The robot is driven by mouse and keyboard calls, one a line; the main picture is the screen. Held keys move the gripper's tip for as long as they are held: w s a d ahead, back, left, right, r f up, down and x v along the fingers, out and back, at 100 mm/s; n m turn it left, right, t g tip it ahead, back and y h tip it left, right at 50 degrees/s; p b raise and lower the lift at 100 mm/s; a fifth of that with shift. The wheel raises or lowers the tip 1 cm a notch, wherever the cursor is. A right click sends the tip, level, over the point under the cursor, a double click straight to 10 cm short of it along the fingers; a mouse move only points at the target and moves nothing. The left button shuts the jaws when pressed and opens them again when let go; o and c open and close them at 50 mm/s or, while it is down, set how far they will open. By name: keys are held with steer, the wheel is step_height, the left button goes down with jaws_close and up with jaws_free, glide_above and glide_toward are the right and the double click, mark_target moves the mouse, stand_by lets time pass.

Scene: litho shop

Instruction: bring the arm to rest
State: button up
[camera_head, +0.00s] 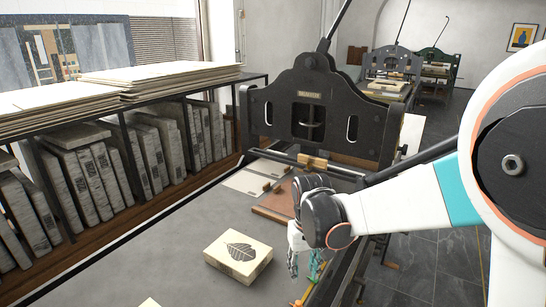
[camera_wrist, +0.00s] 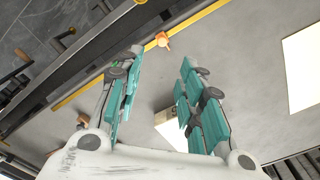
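My arm reaches in from the right in the head view. My gripper (camera_head: 306,262) hangs over the right edge of the grey press bed (camera_head: 165,240), its fingers partly hidden by the wrist. In the wrist view my gripper (camera_wrist: 162,62) is open, with two teal-padded fingers apart and nothing between them. A pale block with a black leaf print (camera_head: 238,252) lies on the bed, left of the gripper and apart from it. A pale block, partly hidden behind a finger, also shows in the wrist view (camera_wrist: 170,132).
A black press frame (camera_head: 318,112) stands behind the bed. Shelves of stone slabs (camera_head: 95,175) line the left, with boards (camera_head: 150,75) on top. A small orange piece (camera_wrist: 162,40) lies beyond the fingers by a yellow strip. The bed's left part is mostly clear.

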steer(key=s+d+r+t, duration=0.2)
steer(key=s+d+r, duration=0.1)
steer(key=s, duration=0.3)
steer(key=s+d+r+m+t, duration=0.1)
steer(key=s+d+r+t, duration=0.1)
steer(key=s+d+r, duration=0.2)
steer(key=s+d+r+m+t, duration=0.1)
steer(key=s+d+r+t, duration=0.1)
steer(key=s+r, duration=0.3)
steer(key=shift+s+d+r+t, duration=0.3)
steer(key=shift+s+d, duration=0.5)
steer(key=shift+s, duration=0.9)
steer(key=shift+f, duration=0.1)
